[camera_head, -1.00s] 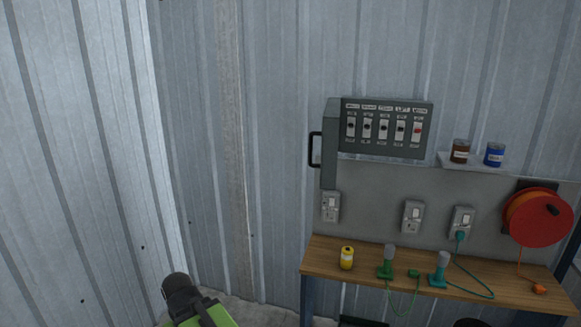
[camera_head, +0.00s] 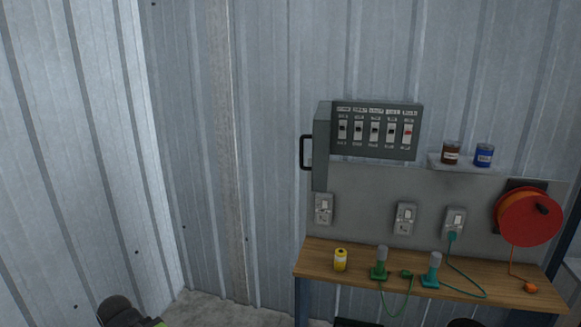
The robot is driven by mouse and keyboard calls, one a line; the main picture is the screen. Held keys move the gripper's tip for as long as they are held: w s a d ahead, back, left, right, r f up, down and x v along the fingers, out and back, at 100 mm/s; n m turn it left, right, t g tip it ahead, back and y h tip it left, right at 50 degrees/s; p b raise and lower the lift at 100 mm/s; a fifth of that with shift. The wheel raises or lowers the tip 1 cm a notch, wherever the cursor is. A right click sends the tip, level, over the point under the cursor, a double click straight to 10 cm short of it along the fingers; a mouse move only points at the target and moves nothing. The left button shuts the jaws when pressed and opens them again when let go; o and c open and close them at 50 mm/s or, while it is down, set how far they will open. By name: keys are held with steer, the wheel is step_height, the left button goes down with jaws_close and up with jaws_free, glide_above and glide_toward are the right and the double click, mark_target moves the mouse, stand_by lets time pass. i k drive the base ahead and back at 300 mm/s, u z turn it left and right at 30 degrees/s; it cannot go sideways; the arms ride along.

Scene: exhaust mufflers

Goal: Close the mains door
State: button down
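The mains box (camera_head: 376,131) is a dark grey case on the back wall, with a row of labelled switches on its front. The rightmost switch is marked in red. Its mains door (camera_head: 322,148) stands open at the box's left side, seen nearly edge-on as a tall narrow grey panel. A black handle (camera_head: 304,152) projects from the door's left side. A dark and green part of my arm shows at the bottom left edge, well apart from the door. My gripper's fingers are not in view.
A wooden bench (camera_head: 450,276) below the box holds a yellow can (camera_head: 341,260) and two green corded tools. Sockets (camera_head: 405,218), a shelf with two cans (camera_head: 466,156) and a red cable reel (camera_head: 529,216) are on the wall. The floor left of the bench is clear.

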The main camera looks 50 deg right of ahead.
mark_target(321, 136)
steer(key=i, duration=0.9)
steer(key=u, duration=0.05)
